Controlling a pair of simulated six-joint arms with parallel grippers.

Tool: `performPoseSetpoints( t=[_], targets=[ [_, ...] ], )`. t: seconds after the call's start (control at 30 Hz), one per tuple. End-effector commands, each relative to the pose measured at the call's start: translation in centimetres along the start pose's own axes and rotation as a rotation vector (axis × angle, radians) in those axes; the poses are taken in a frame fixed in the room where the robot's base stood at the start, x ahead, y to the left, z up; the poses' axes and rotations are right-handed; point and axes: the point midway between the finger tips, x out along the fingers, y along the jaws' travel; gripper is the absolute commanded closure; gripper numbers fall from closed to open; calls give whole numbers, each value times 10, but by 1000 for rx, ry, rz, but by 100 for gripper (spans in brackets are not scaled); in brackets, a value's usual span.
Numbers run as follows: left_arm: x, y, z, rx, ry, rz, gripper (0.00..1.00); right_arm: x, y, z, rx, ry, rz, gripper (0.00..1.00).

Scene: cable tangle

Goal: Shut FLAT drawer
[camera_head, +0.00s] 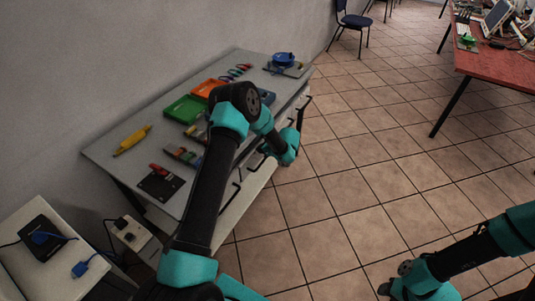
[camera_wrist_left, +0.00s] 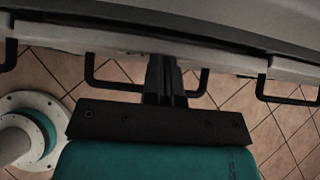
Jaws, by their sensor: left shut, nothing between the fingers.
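The grey workbench (camera_head: 105,152) has pale drawer fronts with black bar handles along its floor-facing side. No label is readable, so I cannot tell which is the FLAT drawer. One pale front (camera_head: 243,200) shows beside my left arm. In the left wrist view, a middle drawer front (camera_wrist_left: 215,58) has a black handle (camera_wrist_left: 108,86). My left gripper (camera_wrist_left: 164,62) is shut and empty, its fingertips at that front and between the handle's ends; contact is unclear. In the head view its fingers are hidden by my arm. My right gripper (camera_head: 388,288) is at the bottom right, away from the bench.
Coloured bins, including a green bin (camera_head: 185,108), a yellow tool (camera_head: 132,140) and a blue item (camera_head: 284,60) lie on the bench. A small table (camera_head: 35,275) stands lower left. A red table (camera_head: 500,70) is upper right. The tiled floor between is clear.

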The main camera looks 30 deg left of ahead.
Motion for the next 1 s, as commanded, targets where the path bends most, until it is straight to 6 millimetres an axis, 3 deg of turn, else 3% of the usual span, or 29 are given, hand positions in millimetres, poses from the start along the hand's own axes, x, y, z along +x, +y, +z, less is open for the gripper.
performPoseSetpoints(
  t=[0.67, 1.0],
  targets=[
    [11, 0, 12, -6, -3, 4, 100, 0, 0, 0, 0, 0, 0, 57],
    [-17, -1, -14, 3, 1, -4, 100, 0, 0, 0, 0, 0, 0, 57]
  ],
)
